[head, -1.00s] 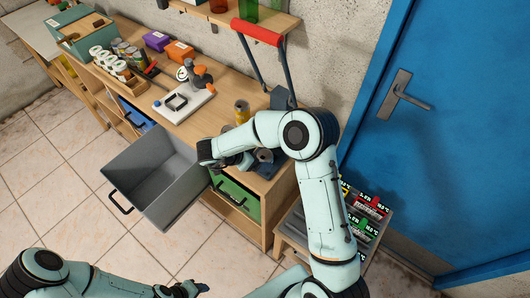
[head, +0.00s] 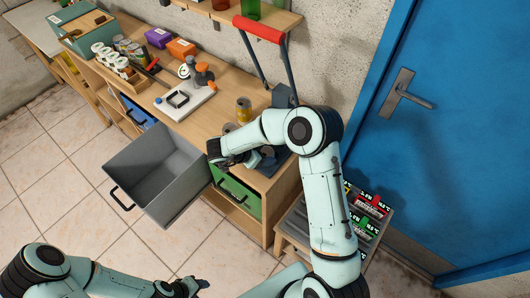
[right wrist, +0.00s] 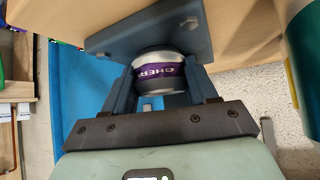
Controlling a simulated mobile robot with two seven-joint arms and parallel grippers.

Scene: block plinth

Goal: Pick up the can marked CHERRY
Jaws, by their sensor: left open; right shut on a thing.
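The can marked CHERRY (right wrist: 160,72) has a purple band with the letters "CHER" showing and a silver rim. In the right wrist view it sits between the two fingers of my right gripper (right wrist: 162,90), which is shut on it. A blue bolted plate (right wrist: 125,32) is right beside the can; I cannot tell if they touch. In the head view my right gripper (head: 254,158) is by the workbench's near right end, mostly hidden by my forearm, and the can cannot be made out clearly. My left gripper (head: 198,286) is open and empty over the floor, low in the picture.
A press with a red handle (head: 258,29) stands at the bench end. A gold can (head: 243,109) stands on the bench near my right forearm. A grey open drawer (head: 158,175) juts out in front. A crate of cans (head: 118,66) is farther left. A stool (head: 292,228) stands right.

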